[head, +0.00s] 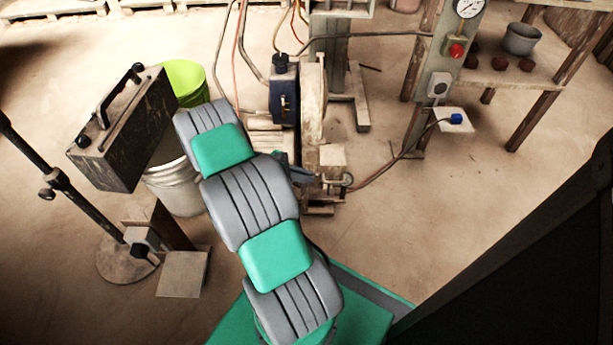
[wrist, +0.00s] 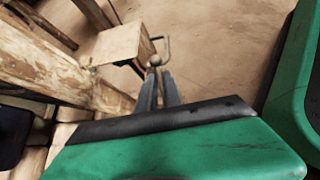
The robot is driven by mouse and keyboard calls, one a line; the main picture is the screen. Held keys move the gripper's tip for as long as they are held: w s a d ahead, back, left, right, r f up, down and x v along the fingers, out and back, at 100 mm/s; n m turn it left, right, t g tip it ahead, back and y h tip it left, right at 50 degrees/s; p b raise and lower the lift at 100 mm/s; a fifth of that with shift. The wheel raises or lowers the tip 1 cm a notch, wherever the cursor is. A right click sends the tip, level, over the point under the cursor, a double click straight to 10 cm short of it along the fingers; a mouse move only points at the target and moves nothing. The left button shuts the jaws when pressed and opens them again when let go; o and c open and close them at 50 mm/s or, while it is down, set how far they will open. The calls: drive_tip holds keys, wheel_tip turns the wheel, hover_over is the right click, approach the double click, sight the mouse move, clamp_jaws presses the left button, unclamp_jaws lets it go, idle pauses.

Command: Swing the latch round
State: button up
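The latch seems to be the small bent metal rod with a round knob (wrist: 155,61) beside a pale square block in the wrist view. In the head view a small rounded metal part (head: 347,180) shows at the lower right of the press, probably the same piece. My gripper (wrist: 160,75) points at the knob, its two dark grey fingers a narrow gap apart. The fingertips are right at the near side of the knob; I cannot tell whether they touch it. In the head view my forearm partly hides the gripper (head: 307,176) low against the press.
The press (head: 312,100) stands upright with a pale block (head: 332,156) low on its front. A dark case (head: 128,130), a green bucket (head: 185,80) and a white bucket (head: 175,188) stand left. A gauge post (head: 440,85) stands right. Floor right of the press is mostly clear.

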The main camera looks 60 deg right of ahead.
drive_tip(key=shift+o, duration=0.9)
drive_tip(key=p+v, duration=0.3)
drive_tip(key=v, duration=0.4)
drive_tip(key=shift+w+a+r, duration=0.2)
drive_tip(key=shift+a, duration=0.1)
